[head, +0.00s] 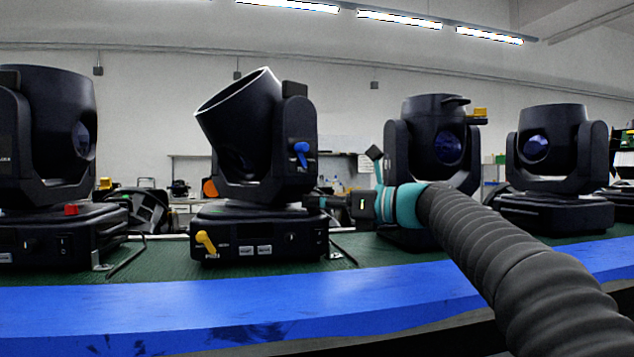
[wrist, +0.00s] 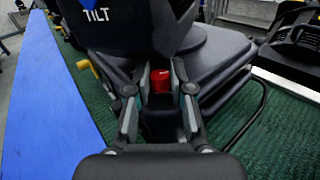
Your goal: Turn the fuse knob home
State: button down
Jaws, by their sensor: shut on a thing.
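A red knob (wrist: 161,80) stands at the base of a black moving-head light, between the two fingers of my gripper (wrist: 160,98) in the wrist view. My gripper is shut on this red knob, with a grey-green pad on each side of it. The knob's lower part is in shadow between the fingers. I cannot read how far the knob is turned.
Another red knob (head: 71,210) is on the far-left light. A blue edge (head: 180,312) runs along the bench front.

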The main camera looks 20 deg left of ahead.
jog(key=n+g+p, duration=0.2)
jog(key=g, duration=0.1)
jog(key=shift+w+r+g, duration=0.1)
jog(key=shift+w+g, duration=0.1)
jog(key=shift+g, duration=0.1)
jog(key=shift+n+g, duration=0.9)
jog(key=shift+g, duration=0.6)
jog(key=c, duration=1)
grip_release()
jog(key=v, duration=1.2)
jog(key=shift+w, duration=0.1)
